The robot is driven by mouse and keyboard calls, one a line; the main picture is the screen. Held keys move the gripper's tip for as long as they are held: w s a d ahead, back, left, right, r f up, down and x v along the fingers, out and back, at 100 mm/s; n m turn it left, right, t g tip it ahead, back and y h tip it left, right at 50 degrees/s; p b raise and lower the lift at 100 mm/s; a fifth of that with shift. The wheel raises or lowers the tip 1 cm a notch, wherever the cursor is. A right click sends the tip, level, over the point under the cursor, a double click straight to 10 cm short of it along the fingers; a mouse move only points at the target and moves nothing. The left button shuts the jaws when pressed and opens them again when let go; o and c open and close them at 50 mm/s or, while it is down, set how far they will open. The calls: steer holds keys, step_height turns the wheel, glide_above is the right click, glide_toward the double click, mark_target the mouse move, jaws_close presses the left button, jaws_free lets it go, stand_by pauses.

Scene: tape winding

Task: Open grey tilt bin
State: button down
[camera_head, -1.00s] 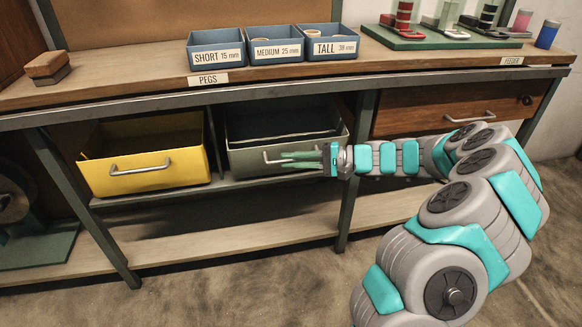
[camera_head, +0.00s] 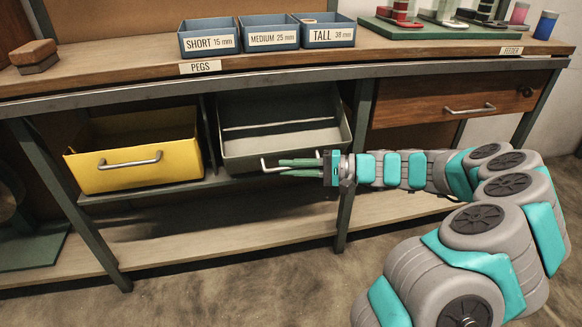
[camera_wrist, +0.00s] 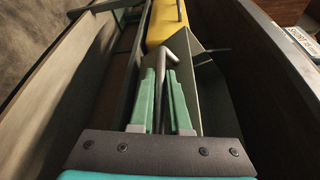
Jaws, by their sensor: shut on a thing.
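The grey tilt bin (camera_head: 283,110) sits under the bench top, right of the yellow bin. Its front is tilted outward, and its open top and inside wall show in the head view. A bar handle (camera_head: 265,164) is on its front. My gripper (camera_head: 290,164) is shut on this handle, coming from the right. In the wrist view the two green fingers (camera_wrist: 163,100) lie on either side of the handle (camera_wrist: 172,48), and the grey bin's wall (camera_wrist: 215,95) is to their right. The part of the handle between the fingers is partly hidden.
The yellow bin (camera_head: 136,172) stands beside the grey bin, its front tilted out too. A bench leg (camera_head: 354,165) is close to my wrist. A wooden drawer (camera_head: 450,100) is at the right. The lower shelf (camera_head: 220,235) is clear.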

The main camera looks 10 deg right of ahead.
steer(key=c, duration=0.9)
jaws_free()
steer(key=shift+d, duration=0.1)
steer(key=v, duration=0.7)
steer(key=shift+s+d, duration=0.15)
steer(key=shift+d, duration=0.1)
